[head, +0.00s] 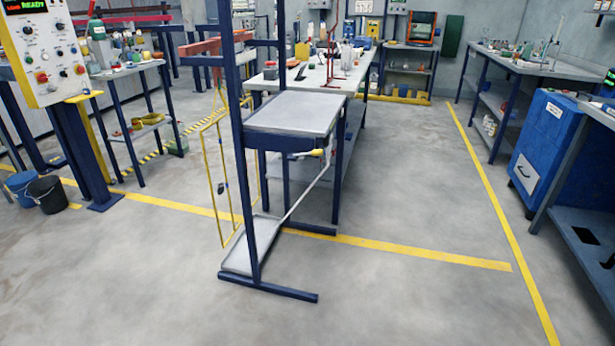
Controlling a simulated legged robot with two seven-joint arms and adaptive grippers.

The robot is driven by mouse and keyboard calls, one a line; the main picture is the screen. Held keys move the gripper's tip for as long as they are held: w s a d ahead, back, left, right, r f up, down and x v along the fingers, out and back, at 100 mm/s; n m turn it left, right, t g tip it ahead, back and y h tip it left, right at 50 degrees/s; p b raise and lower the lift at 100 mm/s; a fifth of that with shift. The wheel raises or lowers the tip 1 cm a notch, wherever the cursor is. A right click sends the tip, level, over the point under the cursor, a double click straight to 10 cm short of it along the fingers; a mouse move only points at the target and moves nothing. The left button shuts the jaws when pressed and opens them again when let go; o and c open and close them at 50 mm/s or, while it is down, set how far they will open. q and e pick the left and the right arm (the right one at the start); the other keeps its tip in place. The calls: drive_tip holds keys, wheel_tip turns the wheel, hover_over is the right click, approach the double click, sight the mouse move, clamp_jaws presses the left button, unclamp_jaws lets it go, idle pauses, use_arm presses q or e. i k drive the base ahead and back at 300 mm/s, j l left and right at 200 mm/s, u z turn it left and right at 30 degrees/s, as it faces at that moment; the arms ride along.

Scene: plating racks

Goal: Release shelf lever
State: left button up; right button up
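A dark blue upright rack stands in the middle of the head view, with a grey shelf (297,113) at mid height. A small yellow piece (316,152), which looks like the shelf lever's handle, sticks out just under the shelf's right side. A thin pale rod (305,196) slants from below the shelf down to the left, towards a low grey tray (236,262) at the rack's foot. How the lever joins the shelf is too small to tell. Neither of my grippers is in view.
A white-topped table (317,76) with tools stands behind the rack. A control panel (45,50) on a blue post and two buckets (47,193) are at the left. A blue cabinet (545,140) is at the right. The floor in front and to the right is clear.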

sight(318, 152)
drive_tip(key=i+l+u, duration=0.1)
drive_tip(key=i+u, duration=0.15)
drive_tip(key=u, duration=0.2)
drive_tip(key=i+l+u, duration=0.1)
drive_tip(key=u, duration=0.35)
drive_tip(key=i+l+u, duration=0.15)
drive_tip(key=i+l, duration=0.4)
drive_tip(key=i+l+u, duration=0.1)
drive_tip(key=i+l, duration=0.35)
drive_tip(key=l, duration=0.25)
